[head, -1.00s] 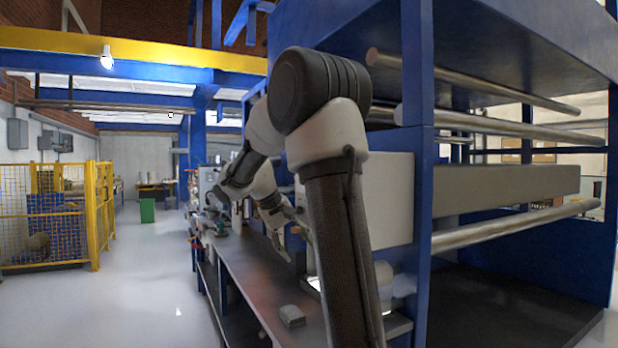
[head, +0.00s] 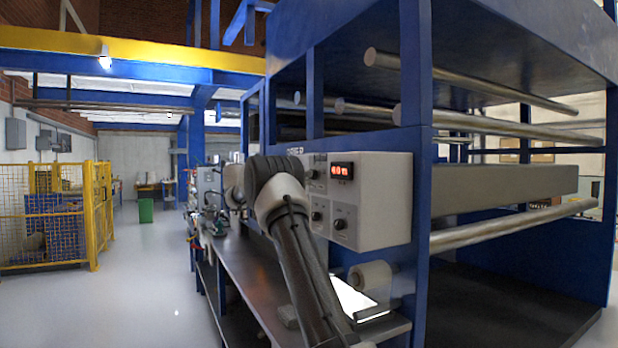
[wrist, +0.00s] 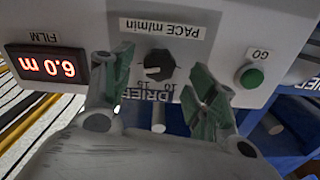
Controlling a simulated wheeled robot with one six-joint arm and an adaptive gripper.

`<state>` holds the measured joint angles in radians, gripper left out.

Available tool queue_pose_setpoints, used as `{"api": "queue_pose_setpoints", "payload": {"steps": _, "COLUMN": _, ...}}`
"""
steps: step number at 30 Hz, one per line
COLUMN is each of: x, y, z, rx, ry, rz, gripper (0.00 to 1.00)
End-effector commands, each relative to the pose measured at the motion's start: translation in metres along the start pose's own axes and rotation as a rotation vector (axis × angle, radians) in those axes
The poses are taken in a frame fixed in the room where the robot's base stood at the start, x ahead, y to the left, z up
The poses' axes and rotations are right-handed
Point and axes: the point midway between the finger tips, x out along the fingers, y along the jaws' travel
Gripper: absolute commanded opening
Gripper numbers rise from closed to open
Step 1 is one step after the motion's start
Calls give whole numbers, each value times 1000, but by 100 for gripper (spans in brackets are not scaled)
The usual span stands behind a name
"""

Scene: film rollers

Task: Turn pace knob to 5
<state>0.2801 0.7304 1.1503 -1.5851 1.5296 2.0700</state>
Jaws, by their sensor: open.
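The pace knob (wrist: 159,64) is a dark round knob with a pale pointer mark, below an upside-down "PACE m/min" label in the wrist view. The mark points to the lower left in the picture; scale numbers, including 10 and 15, sit around its lower side. My gripper (wrist: 160,88) is open, with one green-padded finger left of the knob and one right of it. The knob shows in the gap, and I cannot tell how near the fingers are in depth. In the head view my own arm hides the gripper.
A red-lit film display (wrist: 47,66) and a green GO button (wrist: 251,77) flank the knob. In the head view a white control box (head: 385,200) hangs on the blue frame above a long bench (head: 245,275). The floor at left is clear (head: 130,290).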

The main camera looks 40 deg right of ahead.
Motion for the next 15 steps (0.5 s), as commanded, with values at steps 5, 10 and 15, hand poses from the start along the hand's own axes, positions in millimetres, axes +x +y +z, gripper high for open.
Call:
{"api": "queue_pose_setpoints", "payload": {"steps": 5, "x": 26, "y": 0, "z": 0, "rx": -1, "ry": 0, "rz": 1, "gripper": 58}}
{"api": "queue_pose_setpoints", "payload": {"steps": 10, "x": 34, "y": 0, "z": 0, "rx": -2, "ry": 0, "rz": -1, "gripper": 58}}
{"api": "queue_pose_setpoints", "payload": {"steps": 15, "x": 35, "y": 0, "z": 0, "rx": -2, "ry": -1, "rz": -1, "gripper": 58}}
